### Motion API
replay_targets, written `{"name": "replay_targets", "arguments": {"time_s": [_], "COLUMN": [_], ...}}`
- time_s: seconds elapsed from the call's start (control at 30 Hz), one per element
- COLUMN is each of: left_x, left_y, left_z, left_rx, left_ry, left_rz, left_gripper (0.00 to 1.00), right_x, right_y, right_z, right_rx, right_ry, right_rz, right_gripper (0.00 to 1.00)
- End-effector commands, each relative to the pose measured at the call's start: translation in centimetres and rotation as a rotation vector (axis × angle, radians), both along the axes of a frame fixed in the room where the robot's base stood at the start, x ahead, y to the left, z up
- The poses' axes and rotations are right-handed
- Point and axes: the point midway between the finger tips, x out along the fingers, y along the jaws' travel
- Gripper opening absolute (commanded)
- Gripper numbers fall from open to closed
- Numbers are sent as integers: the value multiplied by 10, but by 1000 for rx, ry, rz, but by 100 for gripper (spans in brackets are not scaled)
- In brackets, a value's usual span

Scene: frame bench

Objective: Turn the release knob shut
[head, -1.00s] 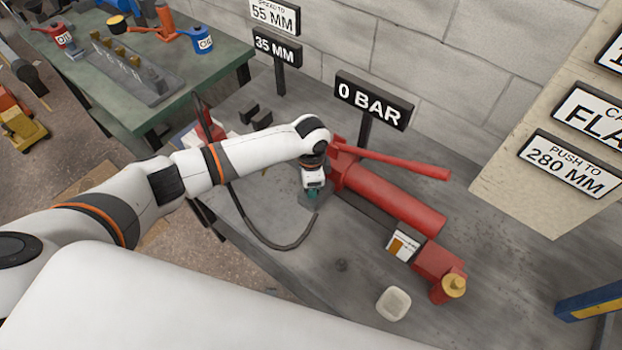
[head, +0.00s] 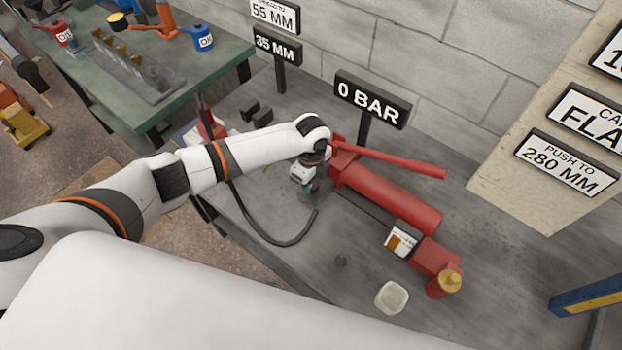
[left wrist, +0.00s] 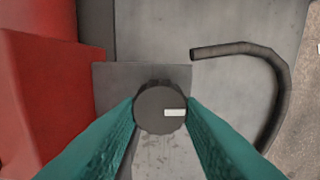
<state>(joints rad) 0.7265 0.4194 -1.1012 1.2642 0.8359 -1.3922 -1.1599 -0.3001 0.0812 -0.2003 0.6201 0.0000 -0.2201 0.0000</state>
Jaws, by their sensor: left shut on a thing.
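The release knob (left wrist: 158,108) is a dark round knob with a white mark, seen from above in the left wrist view. The mark points to the right there. My left gripper (left wrist: 161,112) has its teal fingers on both sides of the knob and is shut on it. In the head view my left gripper (head: 309,188) is at the left end of the red pump (head: 390,197), and the arm and gripper hide the knob. The sign (head: 371,99) behind the pump reads 0 BAR. My right gripper is not in view.
A red pump handle (head: 400,162) slants above the pump. A black hose (head: 270,238) curves over the grey bench on the near side. A pale block (head: 391,297) and a yellow-capped red part (head: 444,284) are at the right. A green table (head: 190,70) stands at the back left.

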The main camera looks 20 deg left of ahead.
Motion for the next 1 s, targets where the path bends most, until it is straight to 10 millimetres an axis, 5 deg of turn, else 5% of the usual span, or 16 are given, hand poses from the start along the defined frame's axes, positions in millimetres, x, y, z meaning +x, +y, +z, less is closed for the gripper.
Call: {"name": "replay_targets", "arguments": {"time_s": [0.63,0.67,0.77,1.0], "left_x": [1,1,1,1], "left_y": [-1,-1,-1,-1], "left_z": [2,2,1,1], "left_rx": [-3,-3,-2,-2], "left_ry": [-4,-4,-3,-2], "left_rz": [-50,-50,-50,-48], "left_gripper": [11,38,55,55], "right_x": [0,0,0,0], "right_y": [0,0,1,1], "right_z": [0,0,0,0], "right_rx": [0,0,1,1], "right_ry": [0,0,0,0], "right_rz": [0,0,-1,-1], "right_gripper": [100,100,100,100]}}
